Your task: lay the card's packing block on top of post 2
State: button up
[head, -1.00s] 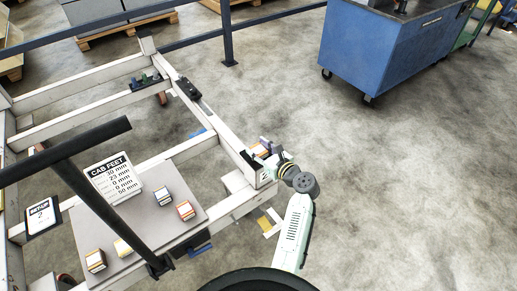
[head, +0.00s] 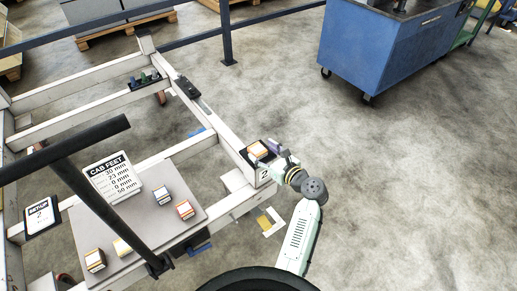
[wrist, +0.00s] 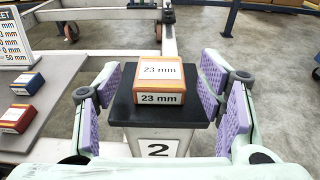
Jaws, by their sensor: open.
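An orange-sided packing block (wrist: 165,82) with a white top and front marked 23 mm lies flat on the black top pad (wrist: 125,112) of post 2 (wrist: 158,148). It also shows in the head view (head: 257,149). It sits towards the far side of the pad, slightly turned. My gripper (wrist: 162,92) is open, its purple-padded fingers apart on either side of the block and pad, with a gap to the block on both sides. The card (head: 113,178), headed CAB FEET, lists 30 mm and 23 mm in its first lines.
White trolley rails run behind the post. A blue cabinet (head: 390,50) stands far right; the floor between is clear.

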jog(key=v, duration=0.8)
jog(key=shift+s+d+b, duration=0.15)
jog(key=shift+s+b, duration=0.05)
jog(key=shift+b, duration=0.1)
jog(key=shift+r, duration=0.1)
